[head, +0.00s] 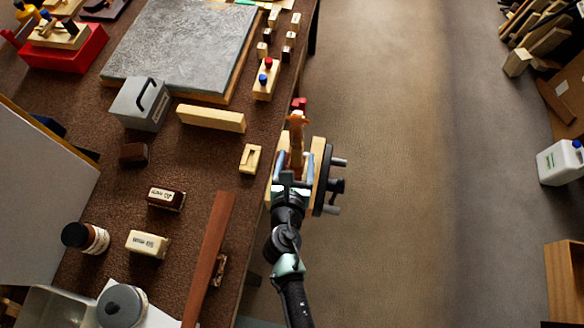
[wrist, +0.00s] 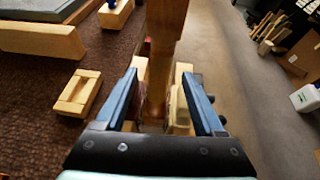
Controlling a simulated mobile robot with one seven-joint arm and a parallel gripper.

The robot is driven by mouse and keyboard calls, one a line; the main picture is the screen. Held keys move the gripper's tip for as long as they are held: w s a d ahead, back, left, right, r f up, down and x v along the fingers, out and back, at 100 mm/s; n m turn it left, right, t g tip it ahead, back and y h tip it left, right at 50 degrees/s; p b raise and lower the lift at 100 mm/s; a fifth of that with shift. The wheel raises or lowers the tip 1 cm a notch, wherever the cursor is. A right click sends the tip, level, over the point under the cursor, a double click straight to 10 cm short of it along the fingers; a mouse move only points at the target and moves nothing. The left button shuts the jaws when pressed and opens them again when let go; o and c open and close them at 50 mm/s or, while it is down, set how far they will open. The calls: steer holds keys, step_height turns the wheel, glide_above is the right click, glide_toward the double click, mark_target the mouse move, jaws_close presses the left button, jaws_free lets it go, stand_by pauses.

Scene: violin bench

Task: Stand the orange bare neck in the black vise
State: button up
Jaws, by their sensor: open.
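The orange bare neck (head: 296,134) stands roughly upright at the vise on the bench's right edge. In the wrist view the neck (wrist: 166,35) rises between my fingers, and its lower end reaches down between the pale wooden jaw faces. Whether the vise grips it is hidden. The black vise (head: 322,180) has pale wooden jaw faces and dark handles on its right; part of it shows in the wrist view (wrist: 181,108). My gripper (head: 291,168) is open, with its blue fingers (wrist: 159,78) on either side of the neck and gaps visible beside it.
On the brown bench lie a small pale block (head: 250,158), a long pale block (head: 211,119), a grey box with a handle (head: 141,104) and a long brown strip (head: 210,259). A grey slab (head: 182,45) lies further back. The floor (head: 400,180) right of the vise is clear.

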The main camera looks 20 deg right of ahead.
steer(key=v, duration=1.1)
steer(key=shift+w, duration=0.1)
